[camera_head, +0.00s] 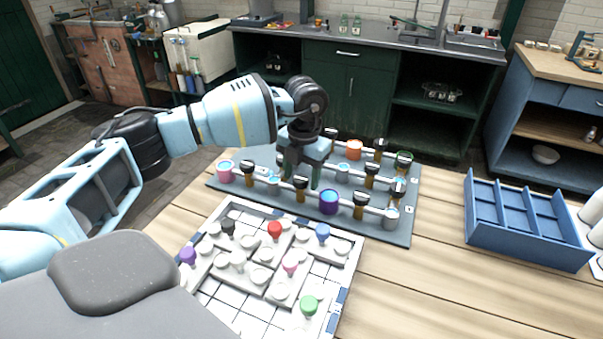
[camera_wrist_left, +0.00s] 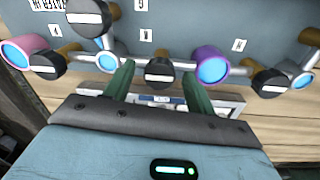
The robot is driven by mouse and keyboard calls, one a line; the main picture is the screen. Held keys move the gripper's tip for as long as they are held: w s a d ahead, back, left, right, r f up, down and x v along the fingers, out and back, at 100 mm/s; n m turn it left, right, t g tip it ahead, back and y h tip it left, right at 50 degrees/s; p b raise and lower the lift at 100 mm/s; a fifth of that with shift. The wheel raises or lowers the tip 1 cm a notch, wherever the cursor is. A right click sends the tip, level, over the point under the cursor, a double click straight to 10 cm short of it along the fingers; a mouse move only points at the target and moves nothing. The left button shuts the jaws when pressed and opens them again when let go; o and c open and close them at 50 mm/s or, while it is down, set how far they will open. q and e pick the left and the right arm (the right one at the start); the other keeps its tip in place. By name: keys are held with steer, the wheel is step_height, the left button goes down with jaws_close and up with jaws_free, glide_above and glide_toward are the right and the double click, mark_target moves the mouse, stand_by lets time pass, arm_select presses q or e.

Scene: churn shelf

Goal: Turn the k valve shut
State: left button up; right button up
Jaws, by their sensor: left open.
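A valve board (camera_head: 232,187) lies on the wooden table, carrying pipes, coloured cups and several valves with black knobs. My left gripper (camera_head: 302,178) is open, pointing down over the front pipe row. In the left wrist view its green fingers (camera_wrist_left: 157,84) stand on either side of the middle front valve (camera_wrist_left: 160,73), which also shows in the head view (camera_head: 301,194). That knob has a white bar lying crosswise in the wrist view. The fingers appear apart from it; exact height is unclear. The small letter tags are too blurred to tell which valve is k. My right gripper is out of view.
A purple cup (camera_head: 328,202) and a pink cup (camera_head: 225,173) flank that valve along the row. A white puzzle tray (camera_head: 222,293) with coloured knobs lies in front. A blue divided box (camera_head: 526,240) stands right, with bare table between.

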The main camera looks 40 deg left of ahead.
arm_select(q)
steer(key=c, duration=0.9)
steer(key=shift+c, duration=0.5)
